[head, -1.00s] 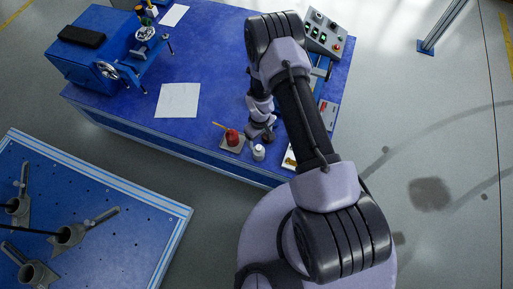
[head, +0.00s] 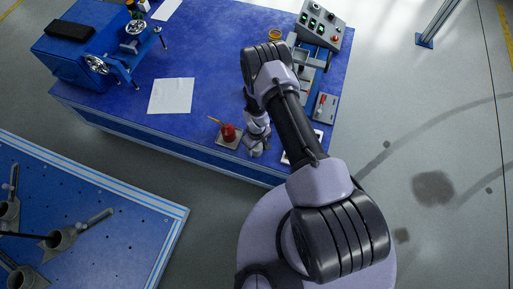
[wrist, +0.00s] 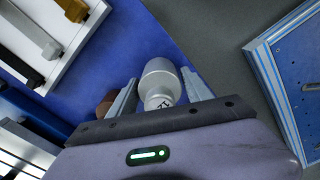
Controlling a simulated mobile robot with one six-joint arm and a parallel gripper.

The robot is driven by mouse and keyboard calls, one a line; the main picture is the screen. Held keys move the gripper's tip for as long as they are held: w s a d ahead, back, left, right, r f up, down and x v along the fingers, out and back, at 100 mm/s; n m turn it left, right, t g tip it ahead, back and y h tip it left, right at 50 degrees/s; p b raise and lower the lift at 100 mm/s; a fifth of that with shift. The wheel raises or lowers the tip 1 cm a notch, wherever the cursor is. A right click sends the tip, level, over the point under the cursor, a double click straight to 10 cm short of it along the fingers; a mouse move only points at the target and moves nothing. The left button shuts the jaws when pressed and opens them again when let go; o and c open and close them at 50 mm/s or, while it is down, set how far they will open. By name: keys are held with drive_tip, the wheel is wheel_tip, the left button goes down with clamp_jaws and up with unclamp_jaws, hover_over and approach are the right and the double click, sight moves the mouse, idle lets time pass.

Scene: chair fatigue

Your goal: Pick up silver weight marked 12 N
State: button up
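The silver weight (wrist: 158,82) is a round-topped cylinder with a narrower neck, on the blue table top (wrist: 190,35). Dark upside-down characters on its neck look like 12, partly cut off by my gripper. In the wrist view my gripper (wrist: 158,88) is open, with one finger on each side of the weight and small gaps showing. In the head view my gripper (head: 256,146) is down at the table's front edge, and the weight is largely hidden by it.
A red object (head: 228,132) on a grey square base is just left of my gripper. A paper sheet (head: 171,96) and control box (head: 320,22) lie farther back. Another blue table (head: 110,215) is at lower left.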

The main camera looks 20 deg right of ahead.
clamp_jaws()
drive_tip(key=shift+r, duration=0.1)
